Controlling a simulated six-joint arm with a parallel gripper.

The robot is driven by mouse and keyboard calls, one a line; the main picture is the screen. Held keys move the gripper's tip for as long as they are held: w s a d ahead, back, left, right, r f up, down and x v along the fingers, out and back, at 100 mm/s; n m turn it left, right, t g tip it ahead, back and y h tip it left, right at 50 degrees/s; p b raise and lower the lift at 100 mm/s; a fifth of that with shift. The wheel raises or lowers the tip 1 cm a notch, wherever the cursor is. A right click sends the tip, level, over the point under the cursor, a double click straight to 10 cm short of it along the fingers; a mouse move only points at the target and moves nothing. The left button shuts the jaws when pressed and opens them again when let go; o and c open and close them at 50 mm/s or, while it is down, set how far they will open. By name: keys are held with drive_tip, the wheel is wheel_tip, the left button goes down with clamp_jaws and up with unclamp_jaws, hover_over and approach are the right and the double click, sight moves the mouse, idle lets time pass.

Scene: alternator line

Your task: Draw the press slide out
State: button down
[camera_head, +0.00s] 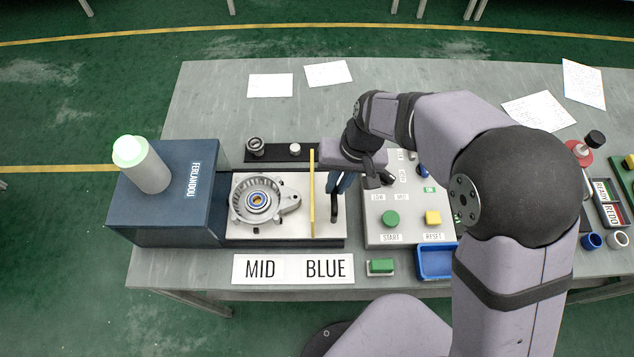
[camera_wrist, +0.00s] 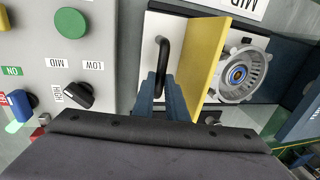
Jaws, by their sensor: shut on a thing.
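The press (camera_head: 165,205) is a dark blue box at the left of the bench, with a pale green-lit lamp on top. Its slide (camera_head: 295,225), a light metal plate, extends out of the press to the right. A grey alternator housing (camera_head: 258,199) with a blue-ringed centre lies on the slide. A yellow upright plate (camera_head: 312,195) stands across the slide right of the housing. My gripper (camera_head: 338,184) is shut on the black slide handle (camera_head: 334,208) at the slide's right end. In the wrist view, blue fingers (camera_wrist: 163,98) flank the handle (camera_wrist: 164,55).
A control panel (camera_head: 376,235) with green and yellow buttons stands close right of the handle. A blue tray (camera_head: 436,277) and a green block (camera_head: 380,266) lie in front. A MID BLUE sign (camera_head: 293,269) is before the slide. A dark strip with small parts (camera_head: 278,152) lies behind.

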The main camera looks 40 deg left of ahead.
drive_tip(key=shift+w+d, duration=0.3)
drive_tip(key=c, duration=1.8)
unclamp_jaws()
drive_tip(key=shift+o, duration=0.2)
drive_tip(key=shift+r, duration=0.1)
wheel_tip(320, 180, up, 7)
drive_tip(key=w+d+b, duration=0.1)
drive_tip(key=b, duration=0.1)
